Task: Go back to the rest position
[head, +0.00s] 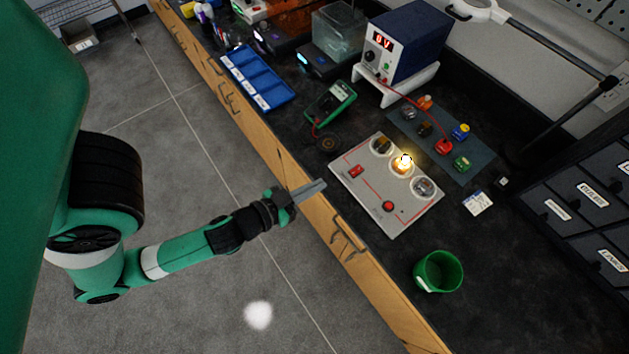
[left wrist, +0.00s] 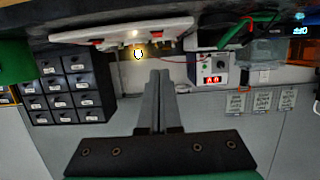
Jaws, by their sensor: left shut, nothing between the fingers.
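My left gripper (head: 312,188) is in the middle of the head view, its fingers together and empty. It points right, over the bench's front edge, and sits left of the white circuit board (head: 350,187). In the left wrist view its closed fingers (left wrist: 159,80) show in the centre, with nothing between them. The board carries a lit bulb (head: 403,163), a red switch and a red button. The board also shows at the top of the left wrist view (left wrist: 120,30). My right gripper is in neither view.
A green cup (head: 438,271) stands at the bench's near right. A blue tray (head: 257,77), a green multimeter (head: 331,102) and a blue power supply (head: 411,40) stand farther back. Dark drawers (head: 580,205) are at the right. The grey floor left of the bench is open.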

